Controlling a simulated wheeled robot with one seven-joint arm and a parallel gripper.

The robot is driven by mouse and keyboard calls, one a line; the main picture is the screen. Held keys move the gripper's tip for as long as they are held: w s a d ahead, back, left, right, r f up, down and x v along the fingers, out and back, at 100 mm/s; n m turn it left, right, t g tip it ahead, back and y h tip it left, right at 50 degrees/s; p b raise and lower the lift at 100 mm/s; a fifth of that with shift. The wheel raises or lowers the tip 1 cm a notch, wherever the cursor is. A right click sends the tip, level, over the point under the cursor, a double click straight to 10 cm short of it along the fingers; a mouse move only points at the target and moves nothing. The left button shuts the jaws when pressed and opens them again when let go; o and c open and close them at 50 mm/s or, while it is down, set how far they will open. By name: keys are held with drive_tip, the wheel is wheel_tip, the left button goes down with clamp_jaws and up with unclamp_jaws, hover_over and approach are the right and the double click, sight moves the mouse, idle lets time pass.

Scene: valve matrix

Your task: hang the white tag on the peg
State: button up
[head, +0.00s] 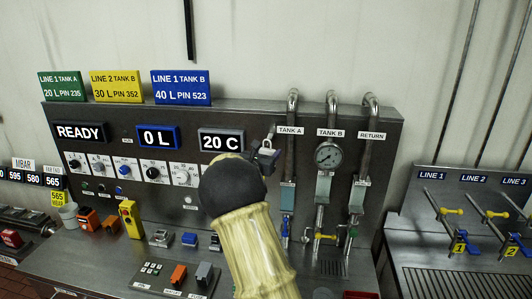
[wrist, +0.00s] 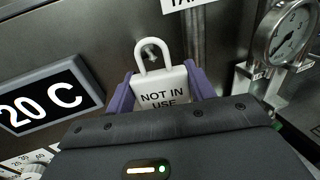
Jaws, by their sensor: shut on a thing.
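The white tag (wrist: 162,92) reads "NOT IN USE" and has a rounded hanging loop at its top. My gripper (wrist: 160,80) is shut on the tag's body, one purple finger at each side. The loop points up toward the panel. A small metal peg (wrist: 151,52) shows inside the loop's opening; I cannot tell whether the loop is around it or only in front of it. In the head view my gripper (head: 264,152) is at the panel, left of the TANK A pipe, mostly hidden by my arm. Only a pale edge of the tag (head: 270,133) shows there.
The "20 C" display (wrist: 48,94) is left of the tag. A pressure gauge (wrist: 290,32) and pipes stand to the right. Valves with coloured handles (head: 322,236) are lower right on the panel (head: 240,115). Knobs and small boxes crowd the console at lower left.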

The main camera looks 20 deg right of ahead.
drive_tip(key=shift+w+d, duration=0.25)
drive_tip(key=shift+w, duration=0.05)
drive_tip(key=shift+w+d+f, duration=0.25)
drive_tip(key=shift+w+f, duration=0.05)
drive_tip(key=shift+w, duration=0.05)
drive_tip(key=shift+w+f+b, duration=0.3)
drive_tip(key=shift+w+b, duration=0.05)
drive_tip(key=shift+b, duration=0.15)
drive_tip(key=shift+s+d+r, duration=0.1)
drive_tip(key=shift+s+d, duration=0.05)
drive_tip(key=shift+s, duration=0.05)
drive_tip(key=shift+d, duration=0.1)
drive_tip(key=shift+w, duration=0.1)
drive_tip(key=o, duration=1)
drive_tip(key=shift+o, duration=0.2)
drive_tip(key=shift+w, duration=0.1)
